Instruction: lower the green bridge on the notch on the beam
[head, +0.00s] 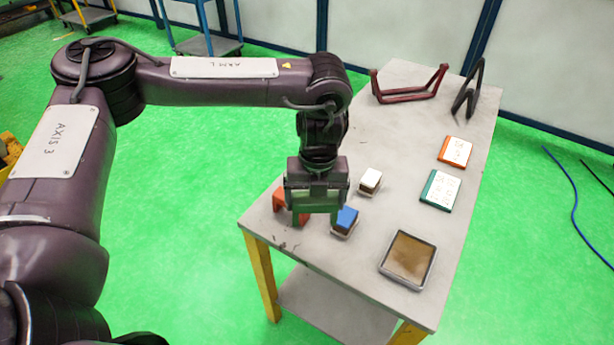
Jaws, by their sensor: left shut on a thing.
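My left gripper (316,203) points straight down over the near left part of the table. It is shut on the green bridge (299,218), of which only green parts show below and beside the dark fingers. An orange-red piece (279,200) shows at the table's left edge, partly hidden behind the gripper; I cannot tell whether it is the beam or another part. The notch is not visible. I cannot tell whether the bridge touches anything below it. My right gripper is not in view.
A blue-topped block (346,219) stands close right of the gripper, and a white block (370,181) behind it. A brown-bottomed tray (408,258), green-edged card (440,190) and orange-edged card (455,151) lie right. Dark red (410,95) and black (467,90) frames stand at the back.

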